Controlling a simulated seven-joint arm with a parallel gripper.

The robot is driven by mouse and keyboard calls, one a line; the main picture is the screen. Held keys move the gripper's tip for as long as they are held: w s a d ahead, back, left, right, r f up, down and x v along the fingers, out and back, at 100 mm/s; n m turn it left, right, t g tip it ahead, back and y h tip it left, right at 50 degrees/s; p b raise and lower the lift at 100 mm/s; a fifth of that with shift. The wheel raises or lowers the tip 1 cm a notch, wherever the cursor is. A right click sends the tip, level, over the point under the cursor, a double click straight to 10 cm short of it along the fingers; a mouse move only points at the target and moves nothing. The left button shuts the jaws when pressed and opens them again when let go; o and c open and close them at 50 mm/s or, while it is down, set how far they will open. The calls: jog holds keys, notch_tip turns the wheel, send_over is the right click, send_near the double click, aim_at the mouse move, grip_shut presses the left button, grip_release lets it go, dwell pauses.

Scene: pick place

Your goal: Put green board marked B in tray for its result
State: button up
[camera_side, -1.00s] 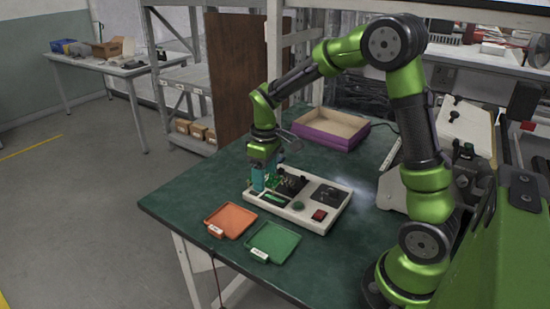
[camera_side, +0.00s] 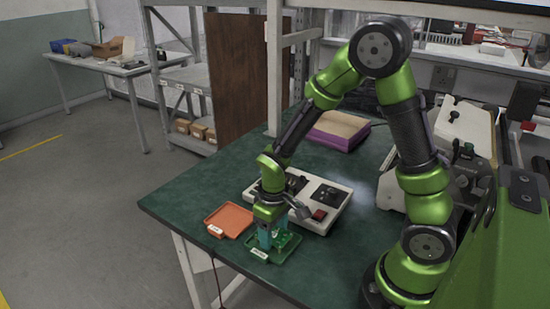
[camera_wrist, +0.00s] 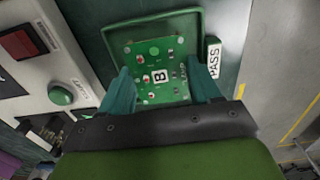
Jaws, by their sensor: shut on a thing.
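My gripper (camera_wrist: 160,92) is shut on the green board marked B (camera_wrist: 155,66), with a teal finger at each side of it. In the side view my gripper (camera_side: 272,236) is over the green tray (camera_side: 262,255). The green board (camera_side: 285,240) shows there beside the fingers. In the wrist view the green tray (camera_wrist: 196,32) lies behind the board and its tag reads PASS. I cannot tell whether the board touches the tray floor. The orange tray (camera_side: 229,219) is empty, left of the green tray; its tag is too small to read.
The white test station (camera_side: 325,220) with a red display and green button (camera_wrist: 60,95) stands just behind the trays. A purple-sided box (camera_side: 335,140) is at the back of the green table (camera_side: 180,200). The table's front edge is close to the trays.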

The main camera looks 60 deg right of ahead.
aim_at(274, 235)
jog(key=shift+f, duration=0.2)
jog(key=shift+f, duration=0.15)
jog(key=o, duration=0.6)
notch_tip(274, 235, up, 12)
jog(key=r, duration=0.1)
jog(key=s+a+r+m+t+y, duration=0.2)
jog(key=s+r+m+t, duration=0.2)
jog(key=s+r+t, duration=0.3)
jog(key=shift+s+a+r, duration=0.4)
jog(key=shift+s+r, duration=0.05)
jog(key=shift+r, duration=1.5)
